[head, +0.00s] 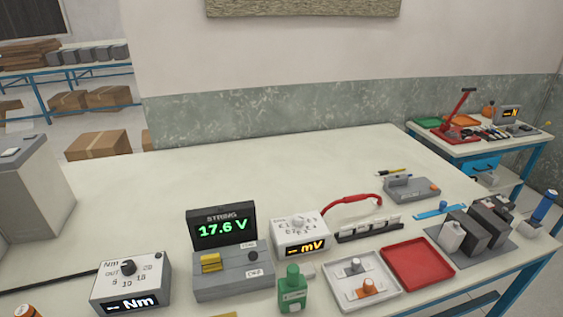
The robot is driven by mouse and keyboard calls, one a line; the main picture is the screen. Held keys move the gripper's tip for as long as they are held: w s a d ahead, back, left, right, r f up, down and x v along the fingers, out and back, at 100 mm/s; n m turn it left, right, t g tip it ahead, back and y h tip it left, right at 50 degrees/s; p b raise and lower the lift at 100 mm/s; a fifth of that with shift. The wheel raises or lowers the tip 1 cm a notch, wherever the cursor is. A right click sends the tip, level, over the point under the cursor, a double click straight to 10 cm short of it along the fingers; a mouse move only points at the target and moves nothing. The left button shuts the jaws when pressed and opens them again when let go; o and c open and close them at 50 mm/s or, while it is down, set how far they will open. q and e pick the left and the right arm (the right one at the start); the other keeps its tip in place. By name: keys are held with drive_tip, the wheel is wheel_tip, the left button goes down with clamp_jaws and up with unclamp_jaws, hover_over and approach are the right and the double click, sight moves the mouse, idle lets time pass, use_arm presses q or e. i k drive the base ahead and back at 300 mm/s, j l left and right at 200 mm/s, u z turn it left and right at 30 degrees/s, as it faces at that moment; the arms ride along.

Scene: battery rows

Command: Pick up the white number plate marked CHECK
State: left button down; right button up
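Several small white plates (362,229) stand in a row in a dark rack (370,236), right of the white mV meter (300,236). Their markings are too small to read, so I cannot tell which one says CHECK. Small white tags (254,271) with unreadable lettering also sit on the grey base of the STRING display (222,228), which reads 17.6 V. Neither of my grippers is in view.
A white tray (337,288) and a red tray (418,262) lie in front of the rack. Dark batteries (490,220) stand at right. A green bottle (292,290) and the Nm box (130,282) are in front. The table's back left is clear.

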sight(378, 223)
drive_tip(key=i+l+z, duration=0.1)
drive_tip(key=l+z, duration=0.4)
drive_tip(key=l, duration=0.3)
drive_tip(key=i+l, duration=0.55)
drive_tip(key=i+l+u, duration=0.1)
drive_tip(key=u, duration=0.3)
drive_tip(key=i+l+u, duration=0.15)
drive_tip(key=u, duration=0.25)
drive_tip(key=l+u, duration=0.25)
drive_tip(key=u, duration=0.9)
drive_tip(key=i+l, duration=0.05)
